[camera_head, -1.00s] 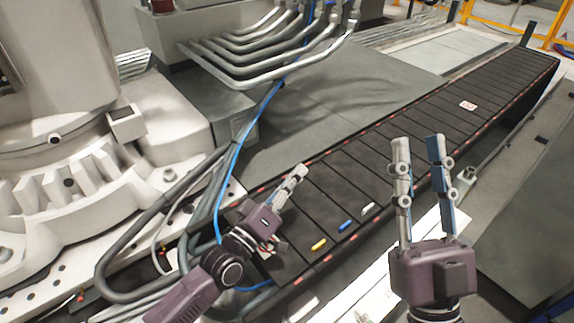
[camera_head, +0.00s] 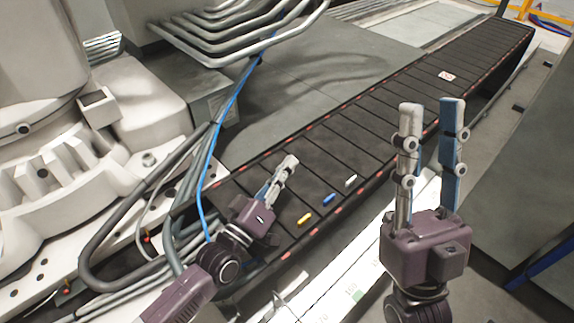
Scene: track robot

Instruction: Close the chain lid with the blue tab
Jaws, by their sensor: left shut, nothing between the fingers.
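The dark chain (camera_head: 372,137) runs from the lower left to the upper right, its top made of flat lids. A blue tab (camera_head: 329,198) lies on the near part of it, between a yellow tab (camera_head: 304,219) and a white tab (camera_head: 351,180). I cannot tell which lid is raised. My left gripper (camera_head: 286,168) is shut and empty over the chain, left of the blue tab and apart from it. My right gripper (camera_head: 432,108) points up with its fingers apart, empty, to the right of the chain's near edge.
A red and white label (camera_head: 446,76) sits farther along the chain. Blue cable (camera_head: 208,165) and grey hoses (camera_head: 110,235) bend beside the chain's left end. A large white machine (camera_head: 50,190) fills the left. Metal pipes (camera_head: 225,35) hang above. Grey floor lies behind the chain.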

